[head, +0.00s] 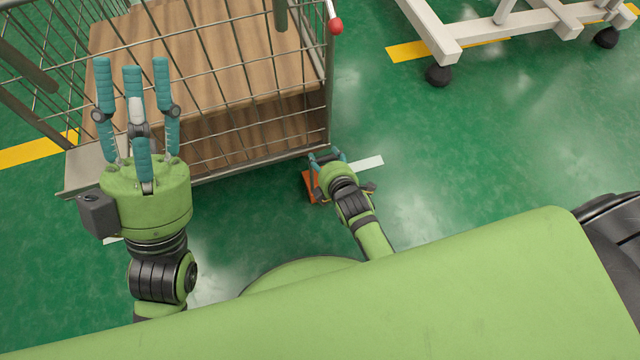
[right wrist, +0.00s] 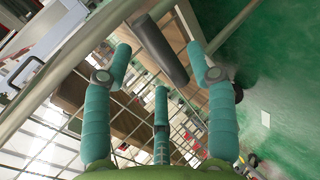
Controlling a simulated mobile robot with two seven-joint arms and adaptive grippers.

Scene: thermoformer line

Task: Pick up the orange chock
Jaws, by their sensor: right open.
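The orange chock (head: 309,186) is on the green floor by the near right corner of the cage trolley, in the head view. It is partly hidden behind my right gripper (head: 326,158), which is low beside it; I cannot tell whether they touch. In the right wrist view my right gripper (right wrist: 160,68) has its teal fingers spread, with nothing seen held between them. The chock is not recognisable in that view. My left gripper (head: 132,75) is open and empty, its fingers pointing up the picture in front of the trolley's left part.
The wire cage trolley (head: 285,156) with wooden boxes (head: 215,50) stands just beyond both grippers; its bars also show in the right wrist view. A white frame on castors (head: 480,35) stands at the top right. The floor to the right (head: 480,140) is clear.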

